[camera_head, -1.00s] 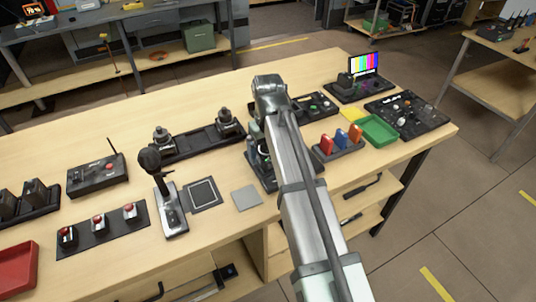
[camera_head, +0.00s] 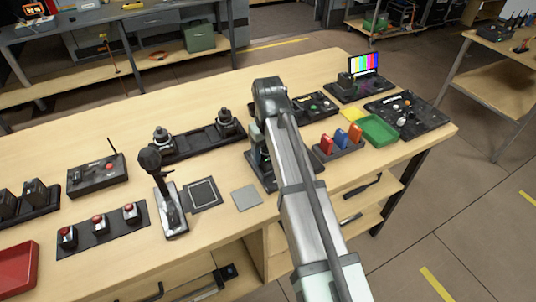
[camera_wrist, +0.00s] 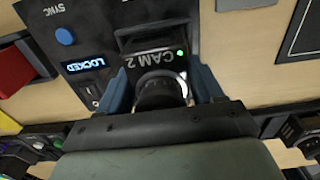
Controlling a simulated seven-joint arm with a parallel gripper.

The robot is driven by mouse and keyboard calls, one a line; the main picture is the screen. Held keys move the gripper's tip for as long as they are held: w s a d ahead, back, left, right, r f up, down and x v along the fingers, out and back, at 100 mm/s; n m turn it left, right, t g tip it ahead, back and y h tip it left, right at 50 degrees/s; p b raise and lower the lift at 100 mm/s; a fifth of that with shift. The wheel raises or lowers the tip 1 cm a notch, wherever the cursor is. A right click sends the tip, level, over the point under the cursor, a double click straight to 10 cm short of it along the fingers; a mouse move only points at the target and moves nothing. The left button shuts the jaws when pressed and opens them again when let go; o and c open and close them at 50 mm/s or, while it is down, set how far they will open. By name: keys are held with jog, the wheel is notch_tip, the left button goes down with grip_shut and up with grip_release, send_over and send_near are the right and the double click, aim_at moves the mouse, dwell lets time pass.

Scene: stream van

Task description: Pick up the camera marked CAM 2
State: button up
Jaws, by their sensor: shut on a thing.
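The camera marked CAM 2 (camera_wrist: 157,58) fills the middle of the wrist view, its label upside down, with a green light and a round lens. My gripper (camera_wrist: 162,80) has a blue-grey finger on each side of it and is shut on it. The camera is over a dark base plate (camera_wrist: 75,20) with a blue SYNC button (camera_wrist: 64,36) and a display reading LOCKED (camera_wrist: 86,63). In the head view my arm hides most of the camera and the fingers. The dark base (camera_head: 258,178) shows below them. I cannot tell whether the camera touches it.
A rack of red, blue and orange pieces (camera_head: 338,148) and a green tray (camera_head: 380,131) stand right of my arm. A grey square plate (camera_head: 246,198), a joystick (camera_head: 168,205) and a two-post dark rail (camera_head: 196,142) are to the left. Bare wood lies behind the rail.

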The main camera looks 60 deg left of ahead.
jog(key=c, duration=0.4)
jog(key=shift+o, duration=0.2)
jog(key=shift+r, duration=0.15)
